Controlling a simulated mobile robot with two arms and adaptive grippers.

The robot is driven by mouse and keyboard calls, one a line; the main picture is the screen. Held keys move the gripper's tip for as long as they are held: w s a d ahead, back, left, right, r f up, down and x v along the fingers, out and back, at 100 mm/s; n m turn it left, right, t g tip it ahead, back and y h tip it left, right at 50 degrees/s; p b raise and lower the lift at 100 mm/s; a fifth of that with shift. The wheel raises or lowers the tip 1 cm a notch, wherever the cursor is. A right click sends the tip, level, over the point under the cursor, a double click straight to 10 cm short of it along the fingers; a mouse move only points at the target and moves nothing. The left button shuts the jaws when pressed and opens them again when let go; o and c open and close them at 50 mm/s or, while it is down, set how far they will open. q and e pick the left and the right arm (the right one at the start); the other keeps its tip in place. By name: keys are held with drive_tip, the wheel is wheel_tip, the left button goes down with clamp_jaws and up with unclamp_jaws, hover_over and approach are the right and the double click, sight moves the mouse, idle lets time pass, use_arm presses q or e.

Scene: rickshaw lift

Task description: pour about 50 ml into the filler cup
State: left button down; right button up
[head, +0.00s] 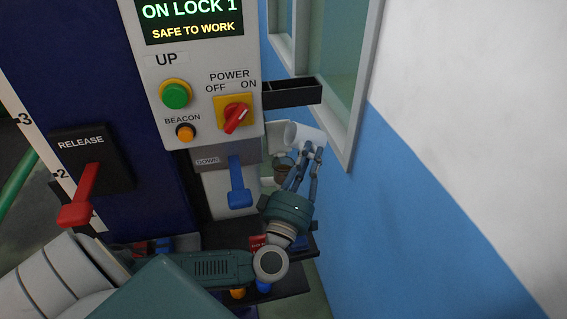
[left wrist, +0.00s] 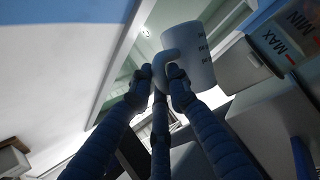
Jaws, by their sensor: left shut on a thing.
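My left gripper (head: 311,158) is shut on the handle of a white mug (head: 307,138). The mug is tilted well over, its mouth facing left in the head view. It also shows in the left wrist view (left wrist: 202,62), with small dark marks on its side. A small grey-brown, cup-shaped thing (head: 283,171) sits below and left of the mug, partly hidden by my fingers; I cannot tell if it is the filler cup. A white panel with MIN and MAX marks (left wrist: 291,32) is beside the mug in the left wrist view. No liquid stream shows. My right gripper is not in view.
The control panel (head: 197,100) stands left of the mug, with a red power switch (head: 235,118) and blue DOWN lever (head: 239,185). A black open tray (head: 292,93) juts out above the mug. The blue and white wall (head: 420,220) is close on the right.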

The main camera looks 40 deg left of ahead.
use_arm(q)
wheel_tip(320, 180, up, 2)
drive_tip(key=p, duration=0.1)
drive_tip(key=m+p, duration=0.1)
drive_tip(key=p, duration=0.1)
drive_tip(key=shift+w+a+m+g+h, duration=0.1)
drive_tip(key=shift+a+m+g+h, duration=0.05)
drive_tip(key=shift+m+g+h, duration=0.15)
wheel_tip(320, 180, down, 2)
drive_tip(key=m+g+p, duration=0.1)
drive_tip(key=p, duration=0.2)
drive_tip(key=shift+f+p, duration=0.2)
drive_tip(key=shift+p, duration=0.15)
drive_tip(key=shift+f+m+p, duration=0.35)
drive_tip(key=shift+m+p, duration=0.15)
drive_tip(key=shift+p, duration=0.05)
drive_tip(key=shift+f+g, duration=0.25)
drive_tip(key=shift+g, duration=0.05)
